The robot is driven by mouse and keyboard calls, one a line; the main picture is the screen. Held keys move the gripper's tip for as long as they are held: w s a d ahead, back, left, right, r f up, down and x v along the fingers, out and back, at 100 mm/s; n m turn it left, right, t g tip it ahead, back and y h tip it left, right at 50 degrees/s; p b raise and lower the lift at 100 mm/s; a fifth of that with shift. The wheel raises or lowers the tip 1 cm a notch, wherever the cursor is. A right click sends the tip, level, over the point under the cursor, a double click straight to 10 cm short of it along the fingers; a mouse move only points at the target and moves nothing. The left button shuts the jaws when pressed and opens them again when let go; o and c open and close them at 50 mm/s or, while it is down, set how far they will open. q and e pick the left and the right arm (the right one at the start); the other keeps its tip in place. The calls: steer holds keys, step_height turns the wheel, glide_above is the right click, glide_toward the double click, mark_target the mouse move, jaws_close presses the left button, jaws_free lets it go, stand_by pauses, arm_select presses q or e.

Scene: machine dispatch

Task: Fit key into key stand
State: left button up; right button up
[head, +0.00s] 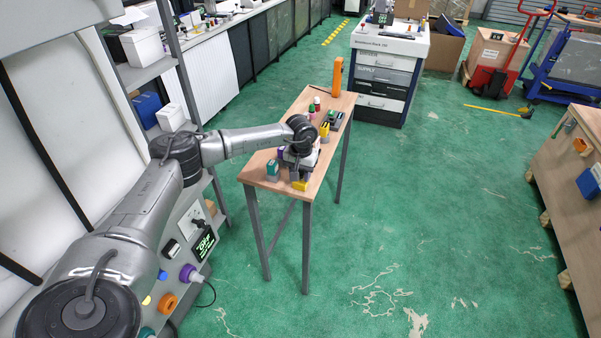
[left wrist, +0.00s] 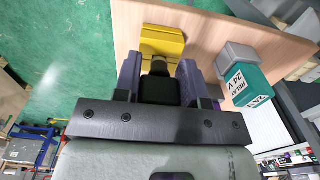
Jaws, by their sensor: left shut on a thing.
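My left gripper (head: 297,172) is low over the near end of the narrow wooden table. In the left wrist view its two fingers (left wrist: 160,84) are shut on a dark piece, which I take to be the key (left wrist: 160,65). A yellow block (left wrist: 162,40), which seems to be the key stand, lies just beyond the fingertips on the wood. It also shows in the head view (head: 300,186) beside the gripper, near the table's front edge. The key's tip points at the yellow block; I cannot tell whether it is in it. My right gripper is not in view.
A grey and teal relay block (left wrist: 245,80) marked 24V stands close beside the fingers; it also shows in the head view (head: 272,170). Farther along the table (head: 305,98) are red bottles (head: 316,104), a yellow-topped block (head: 324,131) and an orange upright thing (head: 337,77).

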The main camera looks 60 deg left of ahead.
arm_select(q)
steer(key=shift+f, duration=0.3)
steer(key=o, duration=0.9)
steer(key=shift+o, duration=0.8)
steer(key=shift+r, duration=0.15)
steer(key=shift+r+p, duration=1.45)
steer(key=shift+r, duration=0.2)
